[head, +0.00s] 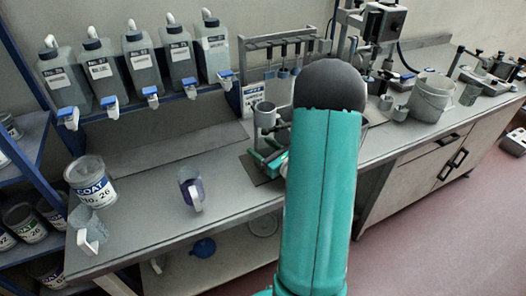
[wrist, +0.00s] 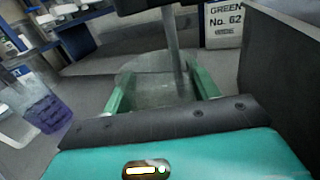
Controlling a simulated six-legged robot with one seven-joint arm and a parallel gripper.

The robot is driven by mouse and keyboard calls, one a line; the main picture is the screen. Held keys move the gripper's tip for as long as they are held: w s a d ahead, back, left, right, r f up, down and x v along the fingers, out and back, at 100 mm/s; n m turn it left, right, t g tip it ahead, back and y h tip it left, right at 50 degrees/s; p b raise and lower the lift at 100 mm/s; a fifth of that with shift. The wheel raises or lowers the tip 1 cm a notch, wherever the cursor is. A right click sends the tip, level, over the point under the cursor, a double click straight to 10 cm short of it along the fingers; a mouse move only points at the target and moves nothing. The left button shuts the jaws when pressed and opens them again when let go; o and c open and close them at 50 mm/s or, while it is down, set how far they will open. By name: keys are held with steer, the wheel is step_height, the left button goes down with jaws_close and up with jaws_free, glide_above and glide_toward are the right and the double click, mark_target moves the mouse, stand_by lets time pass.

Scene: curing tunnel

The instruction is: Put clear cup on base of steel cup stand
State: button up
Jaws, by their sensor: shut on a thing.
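My gripper (wrist: 158,74) has its green fingers on either side of a see-through, greyish clear cup (wrist: 148,92) and is shut on it. The steel cup stand's upright post (wrist: 173,48) rises just behind the cup in the wrist view, with a dark part at its top. In the head view my gripper (head: 268,157) is low over the bench, partly behind my teal arm. A grey metal cup-like top of the stand (head: 265,117) shows just beyond it. The stand's base is mostly hidden, so I cannot tell whether the cup touches it.
A cup with purple contents (head: 190,190) stands left of my gripper, also in the wrist view (wrist: 45,112). A clear jug (head: 88,230) and a COAT No. 26 can (head: 90,180) are farther left. A tool rack (head: 280,60) and labelled bottles (head: 140,60) line the back.

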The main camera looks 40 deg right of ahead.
steer(key=shift+f, duration=0.6)
steer(key=shift+f, duration=0.15)
steer(key=o, duration=1)
steer(key=shift+c, duration=0.2)
steer(key=shift+s+r, duration=0.15)
steer(key=shift+r, duration=0.05)
steer(key=s, duration=1.2)
steer(key=shift+d, duration=0.2)
